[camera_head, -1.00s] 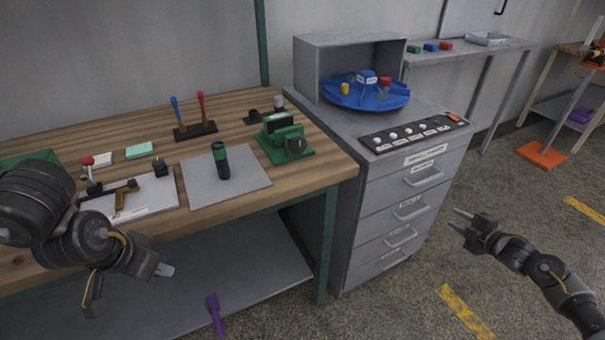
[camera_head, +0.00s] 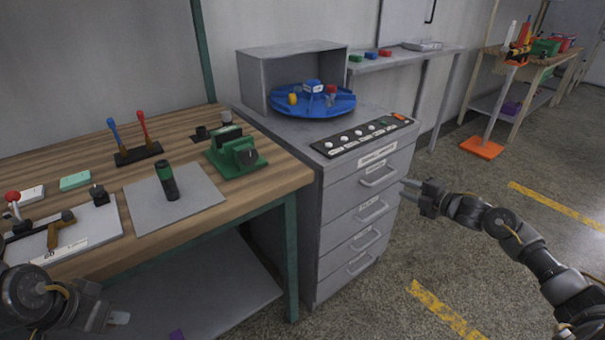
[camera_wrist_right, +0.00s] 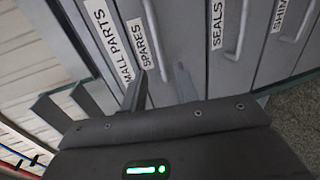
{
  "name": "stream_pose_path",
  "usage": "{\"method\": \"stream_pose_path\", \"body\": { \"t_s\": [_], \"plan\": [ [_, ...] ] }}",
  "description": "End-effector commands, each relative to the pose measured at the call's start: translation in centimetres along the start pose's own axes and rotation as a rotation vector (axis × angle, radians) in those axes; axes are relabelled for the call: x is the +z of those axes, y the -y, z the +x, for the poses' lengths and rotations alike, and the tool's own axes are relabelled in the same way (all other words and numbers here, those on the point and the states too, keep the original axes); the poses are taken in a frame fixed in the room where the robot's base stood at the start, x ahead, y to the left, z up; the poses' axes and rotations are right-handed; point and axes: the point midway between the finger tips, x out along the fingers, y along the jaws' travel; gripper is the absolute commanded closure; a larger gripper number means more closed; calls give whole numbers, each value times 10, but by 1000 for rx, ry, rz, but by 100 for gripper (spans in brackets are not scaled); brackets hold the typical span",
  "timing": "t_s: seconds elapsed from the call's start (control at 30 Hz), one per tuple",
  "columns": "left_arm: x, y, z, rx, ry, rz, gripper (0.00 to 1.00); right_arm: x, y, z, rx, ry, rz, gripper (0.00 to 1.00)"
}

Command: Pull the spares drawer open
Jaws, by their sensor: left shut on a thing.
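The spares drawer (camera_head: 350,193) is the top drawer of the grey cabinet, and it is closed, flush with the drawers below. Its bar handle (camera_head: 380,178) is on the front. In the right wrist view the SPARES label (camera_wrist_right: 148,43) sits beside that handle (camera_wrist_right: 153,35). My right gripper (camera_head: 409,189) is open and empty, just right of the drawer front and apart from the handle. In the wrist view its fingers (camera_wrist_right: 161,82) are spread, with the handle's end between them in the picture. My left gripper (camera_head: 112,318) is low at the left, partly cut off; what it holds is unclear.
Three more drawers (camera_head: 346,240) lie below. A button panel (camera_head: 362,137) and a blue turntable (camera_head: 312,102) are on the cabinet top. A wooden bench (camera_head: 100,165) stands left. Floor right of the cabinet is free near my right arm.

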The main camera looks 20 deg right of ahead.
Motion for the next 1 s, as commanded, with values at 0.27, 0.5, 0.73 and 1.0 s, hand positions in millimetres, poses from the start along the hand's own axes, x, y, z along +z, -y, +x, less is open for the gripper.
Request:
{"method": "stream_pose_path", "body": {
  "t_s": [0.27, 0.5, 0.73, 1.0],
  "plan": [
    [3, 0, 7, 0, 0, 0, 96, 0, 0, 51, 3, 1, 3, 70],
    [4, 0, 11, 0, 0, 0, 96, 0, 0, 85, 2, 0, 2, 70],
    [5, 0, 12, 0, 0, 0, 96, 0, 0, 96, -1, -1, 0, 70],
    [5, 0, 12, 0, 0, 0, 96, 0, 0, 97, -1, -1, 0, 71]
  ]
}}
